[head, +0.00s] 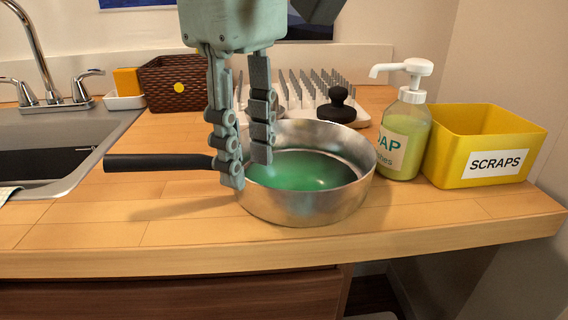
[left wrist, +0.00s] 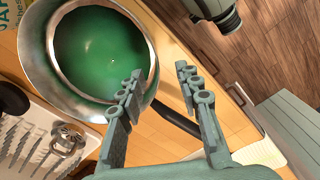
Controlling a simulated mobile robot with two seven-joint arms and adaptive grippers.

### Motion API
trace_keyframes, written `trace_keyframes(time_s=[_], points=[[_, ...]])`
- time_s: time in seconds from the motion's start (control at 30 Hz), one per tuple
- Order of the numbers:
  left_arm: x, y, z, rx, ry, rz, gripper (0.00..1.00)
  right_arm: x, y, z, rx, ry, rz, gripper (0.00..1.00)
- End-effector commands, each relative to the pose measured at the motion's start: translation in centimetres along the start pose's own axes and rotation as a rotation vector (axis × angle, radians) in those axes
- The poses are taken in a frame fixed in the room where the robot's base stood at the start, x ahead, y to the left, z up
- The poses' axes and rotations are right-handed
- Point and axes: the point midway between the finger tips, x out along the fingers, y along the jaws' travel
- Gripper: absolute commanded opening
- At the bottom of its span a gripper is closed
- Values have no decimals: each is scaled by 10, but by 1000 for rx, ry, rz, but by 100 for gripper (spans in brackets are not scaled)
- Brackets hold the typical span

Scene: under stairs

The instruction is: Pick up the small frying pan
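The small frying pan (head: 305,207) is a metal pan with a green inside and a black handle (head: 160,162) pointing left. It stands upright on the wooden counter. In the left wrist view the pan (left wrist: 150,45) fills the upper left. My left gripper (head: 247,168) reaches down from above at the handle side of the pan. Its fingers are apart: one shows over the green inside, the other in front of the wall near the handle. In the left wrist view the gripper (left wrist: 160,76) has a clear gap, with pan rim between the fingertips.
A soap bottle (head: 404,135) and a yellow scraps bin (head: 485,145) stand right of the pan. A drying rack (head: 305,88) and a dark knob (head: 337,103) are behind. The sink (head: 50,150) lies left. The counter's front edge (head: 200,262) is close.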

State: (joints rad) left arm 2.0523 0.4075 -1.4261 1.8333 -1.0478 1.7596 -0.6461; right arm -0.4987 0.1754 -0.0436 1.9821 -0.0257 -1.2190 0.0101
Motion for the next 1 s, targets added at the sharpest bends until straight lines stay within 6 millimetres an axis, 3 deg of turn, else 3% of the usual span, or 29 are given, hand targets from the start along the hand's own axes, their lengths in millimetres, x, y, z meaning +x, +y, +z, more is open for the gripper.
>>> trace_keyframes(time_s=[0.3, 0.57, 0.87, 1.0], points=[[43, 4, 0, 0, 1, -2, 34, 7, -2, 2, 1, -3, -6, 0], [46, 4, 1, 0, 0, 0, 34, 8, -2, 2, 1, -2, -6, 0], [46, 4, 1, 0, 0, -1, 0, 8, -2, 2, 1, -2, -6, 0], [46, 4, 1, 0, 0, -1, 0, 8, -2, 2, 1, -2, -6, 0]])
